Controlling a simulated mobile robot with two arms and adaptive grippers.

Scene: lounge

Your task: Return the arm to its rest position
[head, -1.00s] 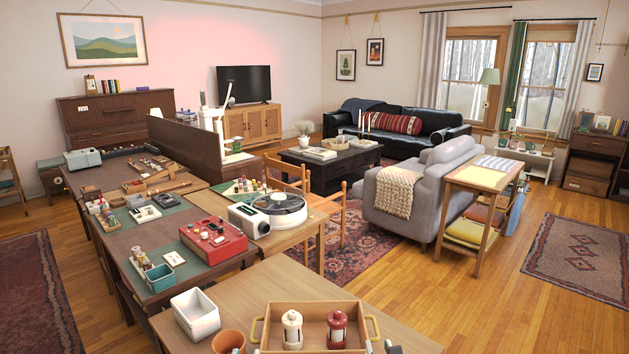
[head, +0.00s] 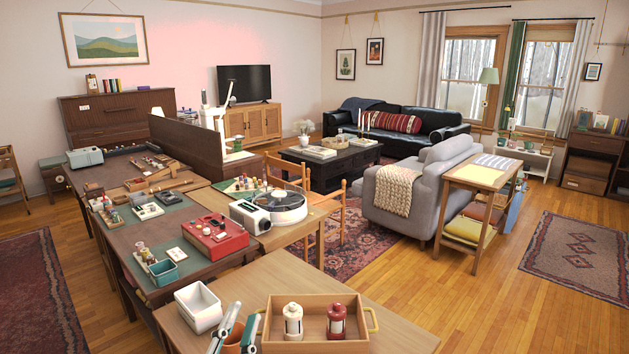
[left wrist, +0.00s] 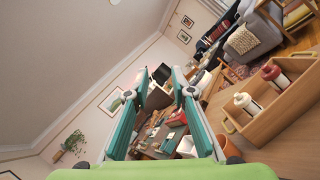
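My left gripper (head: 244,316) rises from the bottom edge of the head view, left of the wooden tray. Its two teal-and-grey fingers point up and stand apart. In the left wrist view the same gripper (left wrist: 160,76) is open, with nothing held between the fingers. The room shows through the gap. A terracotta pot (head: 233,346) is partly hidden behind the fingers in the head view. My right gripper is not in view.
A red device (head: 215,234) and a turntable (head: 276,208) stand beyond. The table's right part is clear.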

